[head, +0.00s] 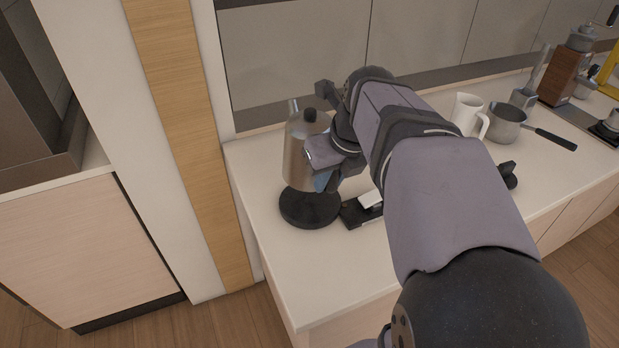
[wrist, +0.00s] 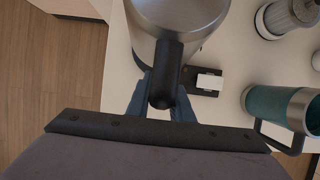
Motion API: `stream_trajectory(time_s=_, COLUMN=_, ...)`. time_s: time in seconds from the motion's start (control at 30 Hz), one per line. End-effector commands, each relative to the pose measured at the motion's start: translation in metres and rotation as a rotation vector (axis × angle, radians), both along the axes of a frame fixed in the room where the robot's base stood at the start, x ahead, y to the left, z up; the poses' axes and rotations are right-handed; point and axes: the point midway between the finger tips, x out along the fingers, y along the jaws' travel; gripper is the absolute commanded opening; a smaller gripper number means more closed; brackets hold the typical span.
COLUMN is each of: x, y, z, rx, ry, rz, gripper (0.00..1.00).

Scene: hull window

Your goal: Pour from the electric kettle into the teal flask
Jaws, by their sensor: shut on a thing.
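The electric kettle (head: 297,152), a brushed-metal body with a black lid knob, stands upright on its round black base (head: 310,210) in the head view. I cannot tell whether it is seated or just above the base. My gripper (head: 324,179) is at the kettle's right side. In the wrist view the blue fingers of my gripper (wrist: 163,98) are shut on the black handle of the kettle (wrist: 180,12). The teal flask (wrist: 284,106), with a silver rim and black handle, stands right of my gripper in the wrist view; my arm mostly hides it in the head view.
A small black tray with a white block (head: 370,199) lies just right of the kettle base. A white pitcher (head: 467,114), a metal pot (head: 506,124) and a wooden grinder (head: 565,78) stand farther right. A wall bounds the counter (head: 262,228) behind.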

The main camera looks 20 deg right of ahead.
Motion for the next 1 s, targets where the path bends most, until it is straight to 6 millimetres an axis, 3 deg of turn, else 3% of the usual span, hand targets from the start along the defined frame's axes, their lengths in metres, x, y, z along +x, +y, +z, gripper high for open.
stream_trajectory(time_s=0.27, x=0.002, y=-0.003, z=0.004, rx=-0.003, ry=-0.010, rz=-0.001, gripper=0.00)
stream_trajectory(time_s=0.47, x=0.003, y=-0.020, z=0.015, rx=-0.003, ry=-0.009, rz=0.002, gripper=0.00)
stream_trajectory(time_s=0.67, x=0.001, y=-0.062, z=0.037, rx=-0.002, ry=-0.007, rz=0.019, gripper=0.00)
stream_trajectory(time_s=1.0, x=-0.028, y=-0.173, z=0.082, rx=0.000, ry=-0.006, rz=0.080, gripper=0.00)
